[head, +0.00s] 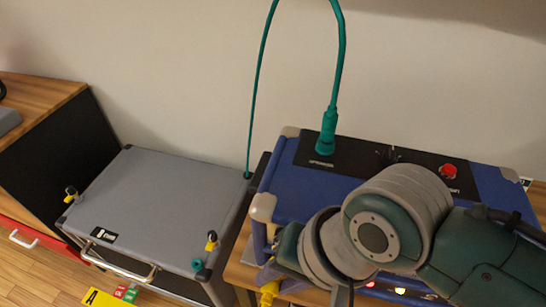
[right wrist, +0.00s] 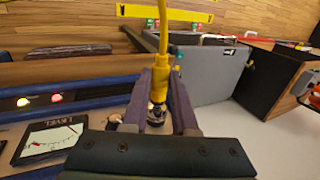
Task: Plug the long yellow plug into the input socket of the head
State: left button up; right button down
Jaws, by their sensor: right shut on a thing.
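The head is a blue amp (head: 345,185) with a black top panel, and it stands on a wooden surface at the right of the head view. My right gripper (head: 270,274) is low at its left front corner. In the right wrist view its two purple-grey fingers (right wrist: 158,100) are shut on the yellow plug (right wrist: 160,78), whose yellow cable runs up in the picture. A dark round piece shows between the fingertips; I cannot tell whether it is the plug's end or a socket. My arm hides much of the amp's front, and I cannot make out the input socket. My left gripper is not in view.
A teal plug (head: 326,133) with a teal cable stands in the amp's top, near a red button (head: 448,171). A grey cabinet (head: 155,205) with small yellow-and-black fittings stands at left. A level display (right wrist: 48,140) and lit lamps show in the wrist view.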

jog(key=shift+w+d, duration=0.1)
jog(key=shift+w, duration=0.2)
dwell(0.6)
jog(key=c, duration=0.6)
grip_release()
